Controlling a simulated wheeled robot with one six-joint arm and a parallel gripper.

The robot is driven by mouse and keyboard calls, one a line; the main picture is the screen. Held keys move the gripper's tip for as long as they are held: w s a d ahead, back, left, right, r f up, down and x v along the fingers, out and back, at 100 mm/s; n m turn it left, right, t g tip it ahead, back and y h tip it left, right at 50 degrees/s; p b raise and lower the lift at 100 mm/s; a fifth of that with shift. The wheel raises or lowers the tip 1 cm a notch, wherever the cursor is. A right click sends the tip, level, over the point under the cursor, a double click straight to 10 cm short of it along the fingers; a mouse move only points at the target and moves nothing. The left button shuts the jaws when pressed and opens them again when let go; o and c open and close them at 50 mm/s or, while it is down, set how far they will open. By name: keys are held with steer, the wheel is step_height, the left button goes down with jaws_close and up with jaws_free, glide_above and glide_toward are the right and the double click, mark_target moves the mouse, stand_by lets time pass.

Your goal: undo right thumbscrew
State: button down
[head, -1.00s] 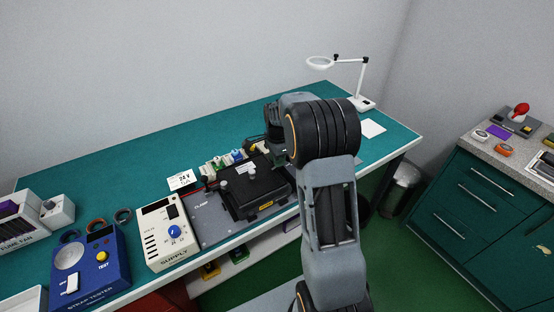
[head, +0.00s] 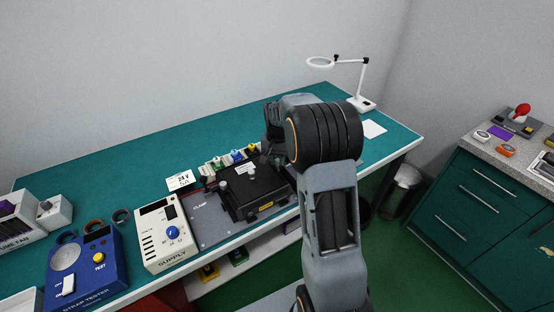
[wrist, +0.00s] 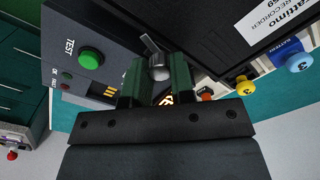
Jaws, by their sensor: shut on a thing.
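A black recorder box (wrist: 215,30) with a white label stands right beside the knob. In the head view the black recorder (head: 262,192) lies on a grey plate (head: 208,228), with a pale knob (head: 223,185) at its left end. My arm hides the right thumbscrew and the fingers there.
A green TEST button (wrist: 90,58) is left of the fingers. Yellow (wrist: 245,86) and blue (wrist: 299,62) plugs are to the right. A white supply (head: 162,238) and blue strap tester (head: 85,268) stand left on the bench. A magnifier lamp (head: 350,75) stands at the back right.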

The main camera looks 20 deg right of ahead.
mark_target(277, 160)
steer(key=shift+n, duration=1.9)
steer(key=c, duration=1)
jaws_free()
steer(key=shift+r, duration=0.1)
step_height(277, 160, up, 14)
steer(key=shift+f+b, duration=0.15)
steer(key=shift+b, duration=0.25)
